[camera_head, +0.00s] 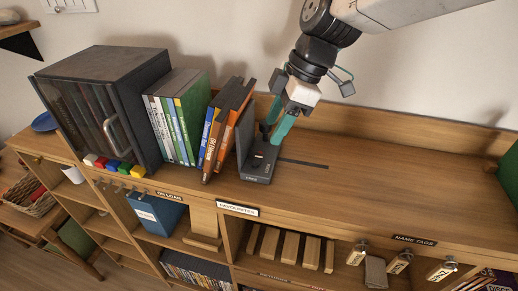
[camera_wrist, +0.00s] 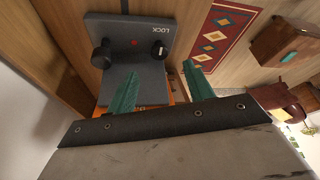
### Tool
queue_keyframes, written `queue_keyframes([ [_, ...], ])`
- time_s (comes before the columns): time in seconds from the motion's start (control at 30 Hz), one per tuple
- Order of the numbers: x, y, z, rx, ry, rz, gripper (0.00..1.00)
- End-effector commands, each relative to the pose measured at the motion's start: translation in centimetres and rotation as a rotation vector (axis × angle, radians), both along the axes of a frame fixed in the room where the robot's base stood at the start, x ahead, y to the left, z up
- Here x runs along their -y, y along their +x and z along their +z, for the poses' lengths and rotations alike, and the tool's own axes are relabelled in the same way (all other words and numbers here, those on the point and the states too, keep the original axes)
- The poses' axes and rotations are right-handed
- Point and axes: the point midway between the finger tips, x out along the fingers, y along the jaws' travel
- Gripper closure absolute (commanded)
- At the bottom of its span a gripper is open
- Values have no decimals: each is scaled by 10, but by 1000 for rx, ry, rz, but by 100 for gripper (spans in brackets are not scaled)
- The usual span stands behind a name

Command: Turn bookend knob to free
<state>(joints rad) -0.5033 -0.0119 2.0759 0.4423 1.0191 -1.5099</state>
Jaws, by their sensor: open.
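The dark grey bookend (camera_head: 257,179) stands on the shelf top at the right end of the books. Its flat base (camera_wrist: 140,32) fills the upper left of the wrist view, with the word LOCK and a red dot. A small black knob with a white mark (camera_wrist: 158,49) sits near LOCK. A taller black post (camera_wrist: 101,55) stands on the other side of the base. My gripper (camera_head: 270,135) points down over the base with teal fingers apart. Contact cannot be judged.
Leaning books (camera_head: 227,128) stand close left of the bookend, then upright books and a dark cabinet (camera_head: 108,110). A dark slot (camera_head: 304,163) runs right from the base. The shelf top (camera_head: 400,185) to the right is clear. A wall rises close behind.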

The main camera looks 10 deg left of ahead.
Motion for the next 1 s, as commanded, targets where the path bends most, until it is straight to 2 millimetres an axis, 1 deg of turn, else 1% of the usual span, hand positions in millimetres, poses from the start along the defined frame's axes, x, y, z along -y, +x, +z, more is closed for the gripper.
queue_keyframes([
  [0.03, -6, 0, -3, 3, 5, 22, 48],
  [0.17, -13, 0, -15, 6, 9, 39, 48],
  [0.4, -27, -4, -51, 4, 7, 35, 48],
  [0.53, -32, -6, -66, 5, 7, 35, 48],
  [0.7, -36, -6, -74, 8, 8, 34, 48],
  [0.93, -36, -6, -74, 8, 8, 33, 48],
  [0.97, -36, -6, -74, 8, 8, 33, 56],
  [1.0, -36, -6, -74, 8, 8, 33, 67],
])
